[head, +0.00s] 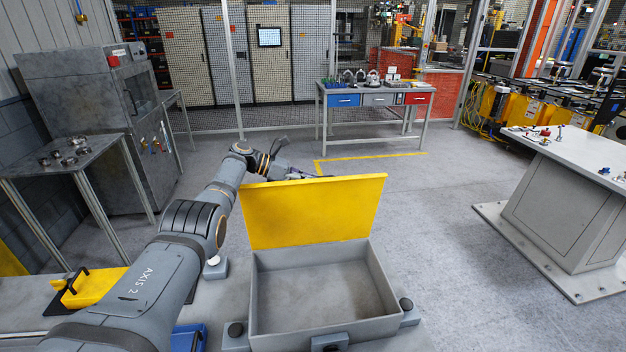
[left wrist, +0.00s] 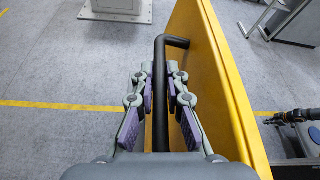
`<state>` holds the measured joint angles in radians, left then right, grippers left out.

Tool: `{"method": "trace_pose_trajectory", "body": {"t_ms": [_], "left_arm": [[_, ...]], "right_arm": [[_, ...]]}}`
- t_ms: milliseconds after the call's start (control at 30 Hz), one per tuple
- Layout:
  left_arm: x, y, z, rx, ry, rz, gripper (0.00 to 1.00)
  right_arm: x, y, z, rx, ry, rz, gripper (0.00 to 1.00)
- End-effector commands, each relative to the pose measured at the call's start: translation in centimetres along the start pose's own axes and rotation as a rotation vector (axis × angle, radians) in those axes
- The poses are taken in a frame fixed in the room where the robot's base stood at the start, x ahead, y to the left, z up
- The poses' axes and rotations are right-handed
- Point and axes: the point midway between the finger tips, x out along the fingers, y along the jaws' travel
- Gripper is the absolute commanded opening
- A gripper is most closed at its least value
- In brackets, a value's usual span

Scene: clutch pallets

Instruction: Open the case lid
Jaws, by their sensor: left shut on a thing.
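The grey case (head: 325,328) stands in front of me, its inside bare and in plain view. Its yellow lid (head: 312,212) is swung up at the far edge and stands roughly upright, leaning a little back. In the left wrist view the lid (left wrist: 212,75) shows edge-on with a black bar handle (left wrist: 160,95) on its outer face. My left gripper (left wrist: 160,105) is shut on this handle, with one finger on each side of it. In the head view my left gripper (head: 275,160) is partly hidden behind the lid. My right gripper is not in view.
A yellow piece with a black handle (head: 92,286) and a blue item (head: 188,338) lie left of the case. Black-topped fixtures (head: 406,304) flank the case. A small metal table (head: 60,160) stands left, a white-topped bench (head: 575,152) right. The floor beyond the lid is open.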

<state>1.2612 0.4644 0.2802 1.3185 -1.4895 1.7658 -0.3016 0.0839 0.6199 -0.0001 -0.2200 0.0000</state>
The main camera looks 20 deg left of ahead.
Motion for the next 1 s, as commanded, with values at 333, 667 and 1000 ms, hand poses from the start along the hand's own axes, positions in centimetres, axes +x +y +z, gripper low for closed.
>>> {"method": "trace_pose_trajectory", "body": {"t_ms": [333, 667, 1000], "left_arm": [[0.0, 0.0, -0.1, -0.001, 0.002, -0.001, 0.36], [-1.0, 0.1, -0.2, 0.001, 0.002, 0.002, 0.36], [-8.8, 0.1, -0.2, -0.002, 0.002, 0.003, 0.36]], "right_arm": [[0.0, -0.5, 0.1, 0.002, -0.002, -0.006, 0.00], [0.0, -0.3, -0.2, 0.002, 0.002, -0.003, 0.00], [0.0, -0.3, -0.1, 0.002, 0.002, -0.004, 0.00]]}}
